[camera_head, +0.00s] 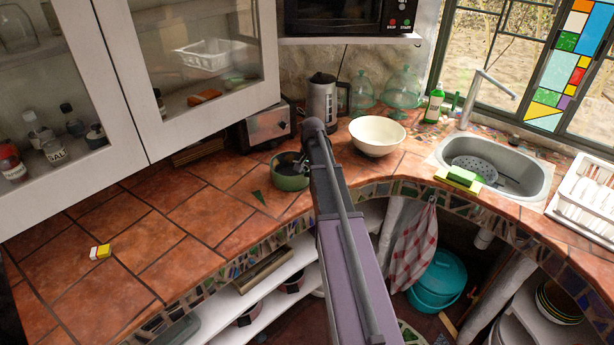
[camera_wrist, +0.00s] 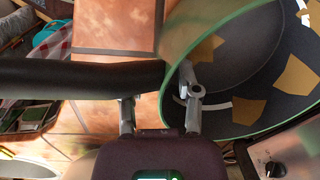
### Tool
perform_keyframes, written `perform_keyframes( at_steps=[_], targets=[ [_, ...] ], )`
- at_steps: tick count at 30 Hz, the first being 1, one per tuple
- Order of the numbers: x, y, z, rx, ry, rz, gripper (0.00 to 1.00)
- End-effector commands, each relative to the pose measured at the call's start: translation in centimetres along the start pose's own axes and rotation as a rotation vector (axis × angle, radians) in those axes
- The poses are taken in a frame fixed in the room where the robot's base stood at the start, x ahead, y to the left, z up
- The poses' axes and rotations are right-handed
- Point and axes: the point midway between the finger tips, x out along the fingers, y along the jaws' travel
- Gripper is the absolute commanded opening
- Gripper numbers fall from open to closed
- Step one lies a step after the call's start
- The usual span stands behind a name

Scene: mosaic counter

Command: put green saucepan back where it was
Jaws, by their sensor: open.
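The green saucepan (camera_head: 291,180) stands on the tiled counter near its front edge, left of the white bowl. In the wrist view the saucepan (camera_wrist: 245,55) fills the upper right, with a green rim, a dark grey inside and several tan pieces in it. Its black handle (camera_wrist: 70,77) runs to the left across the picture. My gripper (camera_wrist: 160,98) is open at the saucepan, its fingers apart, one by the handle and one by the rim. The handle hides the tip of the left finger. In the head view my arm hides most of the gripper and handle.
A toaster (camera_head: 266,126) and a kettle (camera_head: 322,102) stand behind the saucepan. A cream bowl (camera_head: 377,136) stands to its right, then the sink (camera_head: 500,172). The left counter is clear except for a small yellow-and-white block (camera_head: 100,252).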

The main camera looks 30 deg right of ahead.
Motion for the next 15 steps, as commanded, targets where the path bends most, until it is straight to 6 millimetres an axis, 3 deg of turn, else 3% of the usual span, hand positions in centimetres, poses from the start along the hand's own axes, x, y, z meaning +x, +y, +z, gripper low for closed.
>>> perform_keyframes(
  at_steps=[15],
  targets=[
    [-1.8, -0.1, 0.0, 0.0, 0.0, 0.0, 0.43]
  ],
)
